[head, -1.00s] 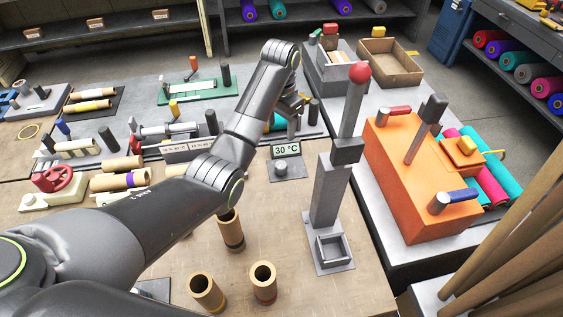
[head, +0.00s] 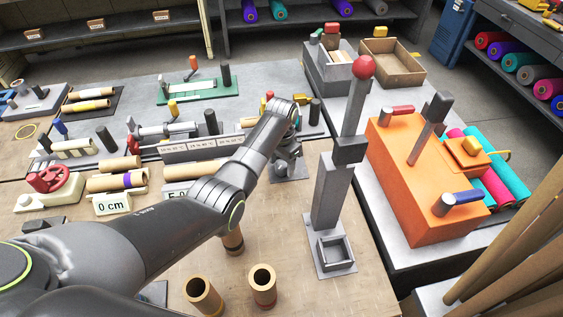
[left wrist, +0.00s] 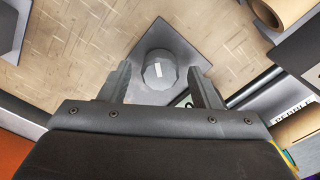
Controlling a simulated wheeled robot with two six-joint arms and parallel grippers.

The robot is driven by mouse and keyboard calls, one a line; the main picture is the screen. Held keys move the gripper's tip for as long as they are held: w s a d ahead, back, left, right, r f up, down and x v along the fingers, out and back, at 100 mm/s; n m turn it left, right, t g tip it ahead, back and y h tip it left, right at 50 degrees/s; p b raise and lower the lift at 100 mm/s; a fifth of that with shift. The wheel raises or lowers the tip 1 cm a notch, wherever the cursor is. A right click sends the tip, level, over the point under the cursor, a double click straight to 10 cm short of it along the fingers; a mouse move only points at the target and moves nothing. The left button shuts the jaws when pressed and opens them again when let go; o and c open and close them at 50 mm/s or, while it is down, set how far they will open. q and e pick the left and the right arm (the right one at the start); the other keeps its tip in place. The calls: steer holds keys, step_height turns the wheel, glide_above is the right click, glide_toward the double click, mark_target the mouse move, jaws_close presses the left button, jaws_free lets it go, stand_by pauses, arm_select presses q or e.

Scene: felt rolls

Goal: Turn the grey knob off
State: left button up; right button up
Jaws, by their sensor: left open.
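The grey knob (left wrist: 160,72) is a short faceted cylinder with a white mark on its top. It stands on a grey square plate (left wrist: 190,47), which also shows in the head view (head: 290,172), where the knob is hidden behind my left gripper. My left gripper (head: 286,160) is just above the plate. In the left wrist view my left gripper (left wrist: 160,85) is open, and the knob shows between and a little beyond its two fingers. I cannot tell whether either finger touches it. My right gripper is not in view.
A grey lever post with a red ball (head: 364,67) stands close to the right of my gripper. An orange machine (head: 425,190) is farther right. Cardboard tubes (head: 262,286) stand upright in front. Rolls and a red handwheel (head: 50,178) lie to the left.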

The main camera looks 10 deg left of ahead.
arm_select(q)
steer(key=shift+c, duration=0.5)
steer(key=c, duration=0.9)
steer(key=shift+r+n+p, duration=0.15)
steer(key=shift+n+p, duration=1)
steer(key=shift+n, duration=0.15)
steer(key=shift+n+p, duration=0.6)
steer(key=shift+n, duration=0.5)
steer(key=shift+n+p, duration=0.4)
steer(key=shift+n, duration=0.7)
